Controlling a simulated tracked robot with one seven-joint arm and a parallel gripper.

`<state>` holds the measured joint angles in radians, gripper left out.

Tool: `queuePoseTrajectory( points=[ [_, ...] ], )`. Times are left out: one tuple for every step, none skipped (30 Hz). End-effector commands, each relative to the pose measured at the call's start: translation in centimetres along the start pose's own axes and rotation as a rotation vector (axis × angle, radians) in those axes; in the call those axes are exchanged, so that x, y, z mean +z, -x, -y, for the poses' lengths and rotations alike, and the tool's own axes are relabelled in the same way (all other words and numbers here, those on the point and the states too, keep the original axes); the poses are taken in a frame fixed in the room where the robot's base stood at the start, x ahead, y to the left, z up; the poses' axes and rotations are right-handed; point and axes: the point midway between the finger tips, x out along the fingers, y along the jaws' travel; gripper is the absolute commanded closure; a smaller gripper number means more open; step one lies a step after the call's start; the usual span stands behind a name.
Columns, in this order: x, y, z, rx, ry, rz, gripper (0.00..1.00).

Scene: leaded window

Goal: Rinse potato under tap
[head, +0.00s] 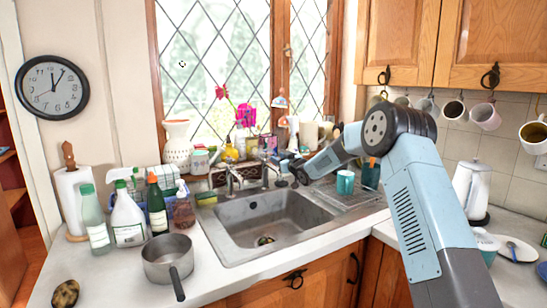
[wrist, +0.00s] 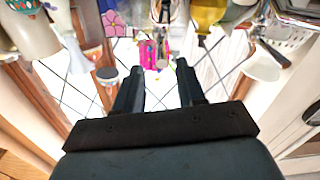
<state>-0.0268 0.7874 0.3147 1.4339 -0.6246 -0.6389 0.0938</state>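My gripper (head: 291,172) is beside the taps at the sink's back right, far from the potato. In the wrist view my gripper (wrist: 158,75) has its two fingers apart with nothing between them. The potato does not show in the wrist view.
A grey saucepan (head: 167,260) stands between the potato and the sink. Several bottles (head: 129,220) and a paper towel roll (head: 73,200) are behind it. A teal mug (head: 345,182) stands on the drainer. Vases and flowers line the windowsill.

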Motion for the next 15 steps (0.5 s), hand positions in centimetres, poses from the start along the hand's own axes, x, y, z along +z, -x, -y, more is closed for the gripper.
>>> queuePoseTrajectory(
  points=[
    [0.0, -0.9, 0.1, 0.0, 0.0, -0.002, 0.61],
    [0.1, -1.4, 0.1, -0.001, 0.0, -0.001, 0.61],
    [0.1, -2.0, 0.1, -0.001, -0.001, -0.001, 0.61],
    [0.1, -2.4, 0.1, -0.001, -0.001, -0.001, 0.61],
    [0.0, -2.8, 0.1, 0.0, 0.0, -0.001, 0.61],
    [0.1, -3.4, 0.0, 0.0, 0.0, 0.0, 0.61],
    [0.1, -3.7, 0.0, 0.0, 0.0, 0.0, 0.61],
    [0.1, -4.0, 0.0, 0.0, 0.0, -0.001, 0.61],
    [0.0, -4.4, 0.0, 0.0, 0.0, -0.001, 0.61],
    [0.1, -4.7, 0.0, 0.0, 0.0, 0.0, 0.61],
    [0.1, -5.0, 0.0, 0.0, 0.0, 0.0, 0.61],
    [0.1, -5.2, 0.0, 0.0, 0.0, 0.0, 0.61],
    [0.1, -5.4, 0.0, 0.0, -0.001, 0.0, 0.61],
    [0.0, -5.5, 0.0, 0.0, 0.0, 0.0, 0.61],
    [0.0, -5.7, 0.0, 0.0, 0.0, -0.001, 0.61]
  ],
)
